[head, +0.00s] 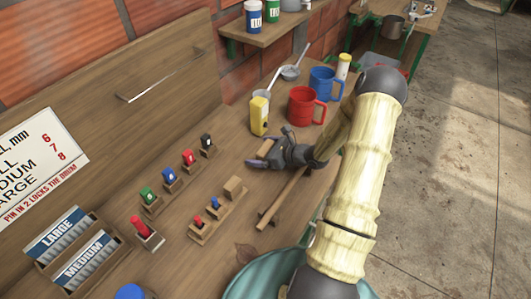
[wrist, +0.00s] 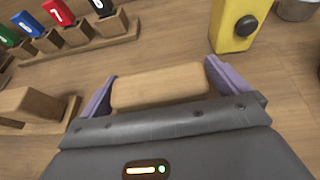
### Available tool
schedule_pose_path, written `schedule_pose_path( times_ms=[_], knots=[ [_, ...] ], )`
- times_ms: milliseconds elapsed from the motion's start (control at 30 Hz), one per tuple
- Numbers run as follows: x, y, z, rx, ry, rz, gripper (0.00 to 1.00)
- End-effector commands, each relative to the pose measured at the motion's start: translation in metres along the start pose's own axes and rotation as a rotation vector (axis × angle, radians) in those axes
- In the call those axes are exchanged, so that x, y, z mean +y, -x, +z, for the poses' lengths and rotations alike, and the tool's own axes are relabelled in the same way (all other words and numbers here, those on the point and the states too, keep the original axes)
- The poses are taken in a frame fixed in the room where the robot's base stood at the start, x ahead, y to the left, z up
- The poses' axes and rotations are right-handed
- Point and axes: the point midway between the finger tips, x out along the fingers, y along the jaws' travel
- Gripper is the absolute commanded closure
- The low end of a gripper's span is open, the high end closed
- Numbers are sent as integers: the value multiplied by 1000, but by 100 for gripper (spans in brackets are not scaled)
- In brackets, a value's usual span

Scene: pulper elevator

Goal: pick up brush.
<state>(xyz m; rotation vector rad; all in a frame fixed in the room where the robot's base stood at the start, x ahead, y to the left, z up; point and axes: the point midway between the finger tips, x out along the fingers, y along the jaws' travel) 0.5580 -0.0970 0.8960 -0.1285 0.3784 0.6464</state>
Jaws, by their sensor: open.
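A pale wooden block with rounded corners (wrist: 160,88), which looks like the back of the brush, lies on the wooden bench. It also shows in the head view (head: 265,148). No bristles are visible. My gripper (wrist: 161,72) is open, with one purple finger at each end of the block. The gripper also shows in the head view (head: 262,153), low over the bench. A gap seems to remain at the right finger; whether the left finger touches cannot be told. The grey gripper body hides the block's near side.
A yellow box with a black knob (head: 259,116) stands just beyond the gripper, with red (head: 305,106) and blue (head: 325,84) mugs behind. Racks of coloured pegs (head: 168,177) stand left. A wooden stick with a crosspiece (head: 284,198) lies near my arm.

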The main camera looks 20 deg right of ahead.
Motion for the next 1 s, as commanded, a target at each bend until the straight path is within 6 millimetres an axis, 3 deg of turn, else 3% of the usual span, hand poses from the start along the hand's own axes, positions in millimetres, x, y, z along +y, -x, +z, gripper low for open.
schedule_pose_path(
  times_ms=[33,267,667,1000],
  knots=[
    [0,0,0,0,0,0,4],
    [0,0,0,0,0,0,48],
    [-1,3,7,-1,4,-1,48],
    [0,22,54,-2,5,-2,48]
  ],
)
